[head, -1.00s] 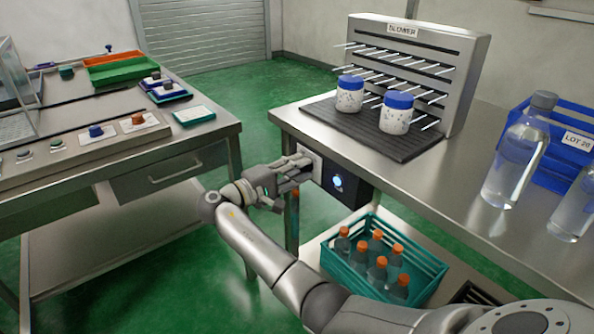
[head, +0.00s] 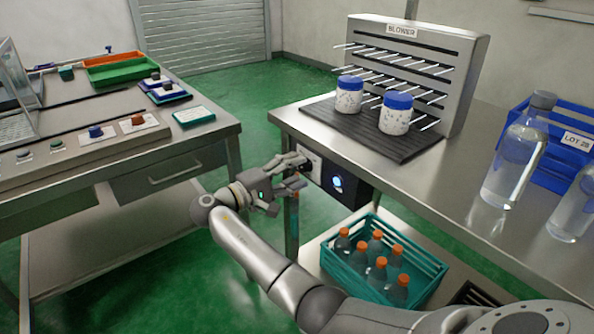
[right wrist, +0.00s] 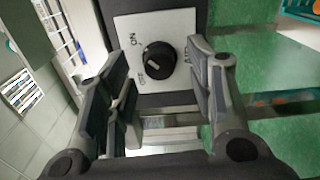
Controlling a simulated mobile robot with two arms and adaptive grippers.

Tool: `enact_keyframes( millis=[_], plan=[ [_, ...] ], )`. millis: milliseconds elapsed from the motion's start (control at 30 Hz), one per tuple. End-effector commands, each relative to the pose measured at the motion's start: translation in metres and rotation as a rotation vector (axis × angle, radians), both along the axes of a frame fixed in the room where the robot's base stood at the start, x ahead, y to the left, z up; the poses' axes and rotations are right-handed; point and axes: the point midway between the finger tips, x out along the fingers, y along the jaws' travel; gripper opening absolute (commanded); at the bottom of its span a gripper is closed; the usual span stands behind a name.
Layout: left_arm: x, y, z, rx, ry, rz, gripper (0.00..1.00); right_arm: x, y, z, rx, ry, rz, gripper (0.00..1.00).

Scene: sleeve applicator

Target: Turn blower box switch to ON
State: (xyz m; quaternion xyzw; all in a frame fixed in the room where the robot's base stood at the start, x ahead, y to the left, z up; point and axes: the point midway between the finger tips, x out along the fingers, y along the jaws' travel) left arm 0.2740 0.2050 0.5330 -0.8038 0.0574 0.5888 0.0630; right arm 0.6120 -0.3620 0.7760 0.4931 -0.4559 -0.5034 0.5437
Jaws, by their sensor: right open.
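The blower box (head: 352,184) is a dark box under the front edge of the right table, with a lit blue button (head: 338,182). Its pale switch plate (head: 313,160) is partly hidden by my right gripper in the head view. The right wrist view shows the black rotary switch (right wrist: 160,58) on this plate, with ON and OFF lettering on its left side. A small white mark on the knob seems to face OFF, but it is hard to read. My right gripper (head: 300,172) is open, its fingers on either side of the knob in the wrist view, apparently not gripping it.
The blower rack (head: 468,75) and two blue-lidded jars (head: 396,112) stand on the right table (head: 445,185). A teal crate (head: 345,272) of orange-capped bottles sits on the lower shelf. Green floor lies open between the right table and the left bench (head: 190,145).

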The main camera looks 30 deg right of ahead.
Motion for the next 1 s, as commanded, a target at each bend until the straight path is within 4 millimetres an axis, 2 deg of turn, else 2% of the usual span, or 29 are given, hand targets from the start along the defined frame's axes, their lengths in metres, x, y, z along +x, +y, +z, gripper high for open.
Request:
enact_keyframes(
  millis=[300,500,700,1000],
  plan=[
    [0.0,0.0,0.0,0.0,-0.001,0.0,0.82,-0.005,0.068,0.0,0.002,0.001,0.003,0.49],
    [0.0,0.0,0.001,0.0,-0.001,0.0,0.82,-0.007,0.097,0.0,0.001,0.001,0.001,0.49],
    [0.0,0.0,0.001,0.0,-0.001,0.0,0.82,-0.009,0.107,0.0,0.001,0.0,-0.001,0.49],
    [0.0,0.0,0.001,0.0,-0.002,0.0,0.82,-0.009,0.106,0.0,0.001,0.0,-0.001,0.49]
  ],
)
